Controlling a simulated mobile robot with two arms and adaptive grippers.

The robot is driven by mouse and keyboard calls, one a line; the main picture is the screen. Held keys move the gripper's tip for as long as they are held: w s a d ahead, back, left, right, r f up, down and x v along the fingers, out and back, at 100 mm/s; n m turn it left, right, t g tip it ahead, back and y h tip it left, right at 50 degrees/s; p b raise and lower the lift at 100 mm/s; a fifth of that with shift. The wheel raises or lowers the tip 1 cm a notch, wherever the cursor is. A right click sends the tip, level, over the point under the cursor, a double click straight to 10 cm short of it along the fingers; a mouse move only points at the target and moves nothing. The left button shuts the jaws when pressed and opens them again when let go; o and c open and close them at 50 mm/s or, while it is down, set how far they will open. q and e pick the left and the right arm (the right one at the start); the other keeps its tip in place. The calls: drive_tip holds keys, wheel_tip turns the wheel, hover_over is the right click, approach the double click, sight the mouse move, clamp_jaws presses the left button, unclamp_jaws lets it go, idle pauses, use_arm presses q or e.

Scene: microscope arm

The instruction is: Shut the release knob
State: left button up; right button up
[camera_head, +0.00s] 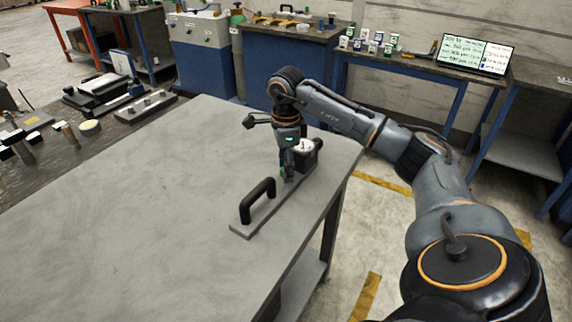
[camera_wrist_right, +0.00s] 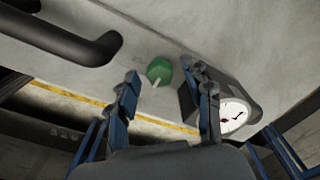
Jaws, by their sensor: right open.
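The release knob (camera_wrist_right: 159,69) is green with a pale pointer or lever, and it sits on the grey plate of a device in the right wrist view. In the head view only a bit of green (camera_head: 283,173) shows beside my fingers. My right gripper (camera_head: 289,170) points down over the plate, next to the dial block. In the right wrist view its blue fingers (camera_wrist_right: 160,80) are apart, one on each side of the knob. I cannot tell whether they touch it. My left gripper is not in view.
The device's base plate (camera_head: 243,230) lies near the table's right edge, with a black handle (camera_head: 258,201) at its near end. A dark block with a white dial (camera_wrist_right: 233,117) stands close to one finger. The grey table (camera_head: 130,230) is otherwise clear.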

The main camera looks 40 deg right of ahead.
clamp_jaws()
drive_tip(key=m+p, duration=0.1)
drive_tip(key=m, duration=0.2)
drive_tip(key=shift+r+m, duration=0.1)
drive_tip(key=shift+m, duration=0.3)
drive_tip(key=m+p, duration=0.1)
drive_tip(key=m, duration=0.3)
drive_tip(key=shift+m+p, duration=0.3)
drive_tip(key=m+p, duration=0.1)
drive_tip(key=m, duration=0.4)
drive_tip(key=shift+m+p, duration=0.5)
drive_tip(key=shift+m, duration=1.8)
